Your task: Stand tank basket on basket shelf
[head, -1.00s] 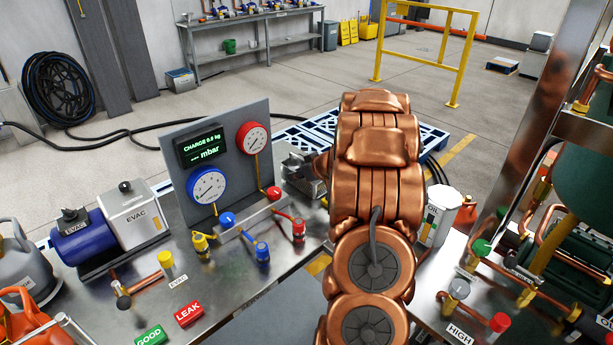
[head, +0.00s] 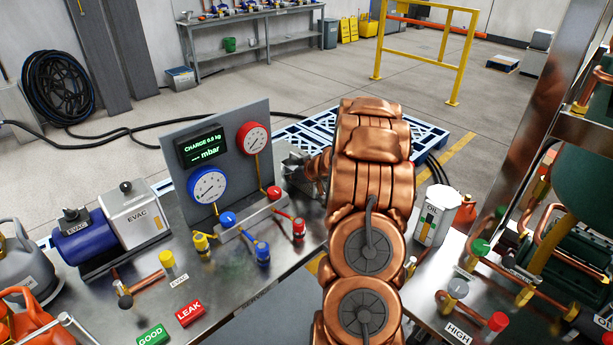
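I cannot make out the tank basket or the basket shelf in the head view. My copper-coloured arm fills the middle of the picture and hides what lies behind it. A grey metal part at the arm's far end, most likely my gripper (head: 300,172), shows just right of the gauge panel (head: 238,122). It is partly hidden by the panel and the arm. Its fingers, and anything between them, cannot be made out.
A steel bench (head: 215,285) carries the EVAC pump (head: 95,232), valves, a green GOOD plate (head: 151,336) and a red LEAK plate (head: 190,312). At right stands a pipe rack with a green tank (head: 585,150). A blue pallet (head: 425,140) and yellow rail (head: 459,55) stand behind.

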